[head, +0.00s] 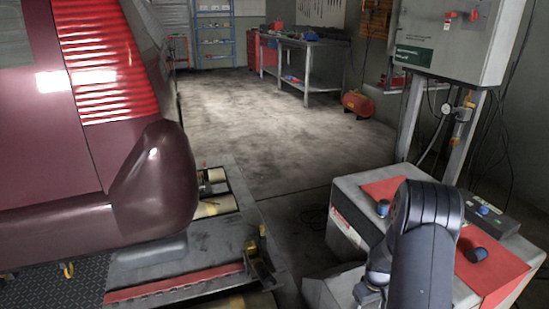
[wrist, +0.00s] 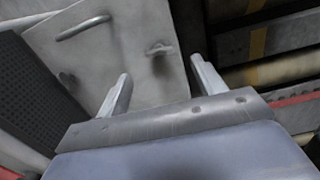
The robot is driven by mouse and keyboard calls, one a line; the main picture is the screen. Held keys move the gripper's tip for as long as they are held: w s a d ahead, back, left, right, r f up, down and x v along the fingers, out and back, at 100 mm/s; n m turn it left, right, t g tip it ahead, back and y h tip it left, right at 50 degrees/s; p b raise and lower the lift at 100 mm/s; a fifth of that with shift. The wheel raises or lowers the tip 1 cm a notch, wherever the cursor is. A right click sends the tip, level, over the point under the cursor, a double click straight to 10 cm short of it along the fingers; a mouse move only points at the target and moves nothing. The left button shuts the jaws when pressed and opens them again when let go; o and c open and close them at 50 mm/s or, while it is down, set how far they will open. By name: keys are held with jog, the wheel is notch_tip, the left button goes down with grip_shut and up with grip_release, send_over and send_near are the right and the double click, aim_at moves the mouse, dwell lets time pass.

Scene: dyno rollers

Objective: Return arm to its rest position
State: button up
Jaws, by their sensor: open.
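My arm shows in the head view at the lower right, bent in front of a grey cabinet (head: 345,235) with a red mat (head: 500,270) on top. My gripper (wrist: 160,68) shows in the wrist view with its two fingers apart and nothing between them. Beyond the fingers is a light grey metal panel (wrist: 125,60) with a bar handle (wrist: 84,27) and a small latch-like fitting (wrist: 160,48). I cannot tell how far the fingers are from the panel. In the head view my arm hides most of the gripper.
A dark red car (head: 90,160) stands at left over the rollers (head: 215,205). Dark caps (head: 382,208) and a small box (head: 490,215) sit on the cabinet. A control box (head: 450,40) stands behind it. The middle floor (head: 270,130) is clear, with a workbench (head: 310,60) farther back.

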notch_tip(320, 180, down, 7)
jog(key=shift+f+b, duration=0.2)
jog(key=shift+b, duration=0.8)
jog(key=shift+w+r+m, duration=0.1)
jog(key=shift+r+m, duration=0.1)
jog(key=shift+m, duration=0.1)
jog(key=m+p, duration=0.1)
jog(key=m, duration=0.2)
jog(key=m+p, duration=0.2)
jog(key=m, duration=0.4)
jog(key=m+p, duration=0.2)
jog(key=m, duration=0.3)
jog(key=shift+r, duration=0.1)
jog(key=m+p, duration=0.1)
jog(key=m, duration=0.2)
jog(key=shift+r, duration=0.45)
jog(key=shift+p, duration=0.3)
